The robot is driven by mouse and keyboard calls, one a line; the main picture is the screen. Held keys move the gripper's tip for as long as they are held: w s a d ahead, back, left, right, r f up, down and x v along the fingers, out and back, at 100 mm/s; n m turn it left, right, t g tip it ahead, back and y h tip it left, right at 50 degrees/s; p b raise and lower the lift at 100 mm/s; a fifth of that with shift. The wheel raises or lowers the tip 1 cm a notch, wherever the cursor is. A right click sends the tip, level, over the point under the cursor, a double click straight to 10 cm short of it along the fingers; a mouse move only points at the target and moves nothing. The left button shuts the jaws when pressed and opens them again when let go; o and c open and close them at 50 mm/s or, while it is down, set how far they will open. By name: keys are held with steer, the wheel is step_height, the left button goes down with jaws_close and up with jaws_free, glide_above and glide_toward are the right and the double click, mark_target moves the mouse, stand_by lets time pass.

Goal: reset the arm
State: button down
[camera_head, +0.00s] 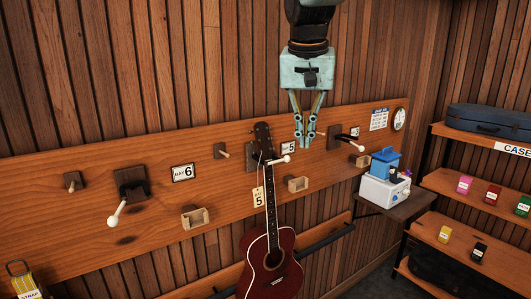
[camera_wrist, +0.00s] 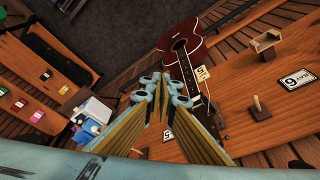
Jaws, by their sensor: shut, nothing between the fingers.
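My gripper (camera_head: 305,143) is shut and empty. It points down in front of the wall board, above and to the right of the ukulele's headstock. A dark red ukulele (camera_head: 270,262) hangs upright on the bay 5 hanger, with a tag (camera_head: 258,197) marked 5 at its neck. A white-tipped peg (camera_head: 280,160) crosses by its neck. In the wrist view, my gripper's fingertips (camera_wrist: 163,88) are together, beside the ukulele (camera_wrist: 186,45), with a visible gap between finger pads farther back.
The wooden board (camera_head: 60,220) carries an empty hanger (camera_head: 131,184), small wooden cradles (camera_head: 194,218) and a bay 6 sign (camera_head: 183,172). A white and blue machine (camera_head: 385,180) stands at right, near shelves with coloured packets (camera_head: 465,184) and a blue case (camera_head: 488,120).

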steer(key=s+d+f+n+b, duration=0.15)
steer(key=s+d, duration=0.25)
steer(key=s, duration=0.8)
steer(key=s+d+f+b, duration=0.2)
steer(key=s+d+f, duration=0.1)
steer(key=s, duration=0.9)
steer(key=s+d+f+b, duration=0.1)
steer(key=s+f+b, duration=0.1)
steer(key=s+f, duration=0.4)
steer(key=s+d+f+b, duration=0.1)
steer(key=s+f, duration=0.6)
steer(key=s, duration=0.9)
steer(key=shift+s+d+n+t+y+b, duration=0.3)
steer(key=shift+d+n+b, duration=0.1)
steer(key=shift+d+n, duration=0.1)
